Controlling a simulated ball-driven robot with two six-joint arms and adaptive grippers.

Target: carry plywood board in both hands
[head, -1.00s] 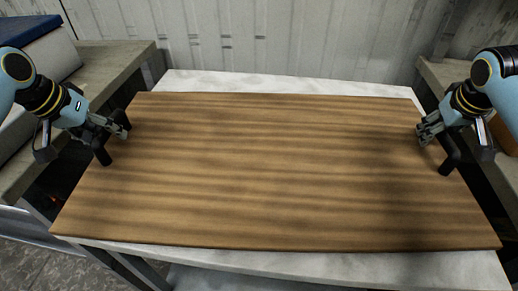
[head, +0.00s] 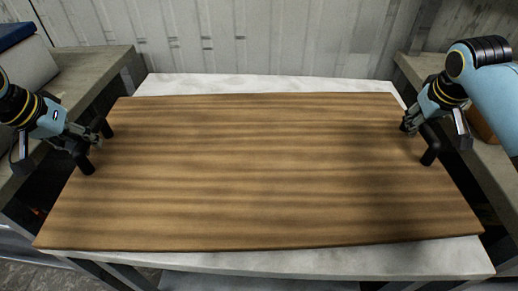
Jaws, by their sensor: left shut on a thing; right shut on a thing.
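The brown plywood board (head: 260,175), with dark streaks, spans the middle of the head view above a pale table (head: 250,85). It looks roughly level and sticks out past the table's left side. I cannot tell whether it rests on the table or is slightly above it.
Grey benches stand at the left (head: 85,65) and right (head: 425,68), close beside the table. A blue-topped white box (head: 25,60) sits on the left bench. A corrugated wall (head: 260,35) closes the back. Little floor (head: 30,275) shows at lower left.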

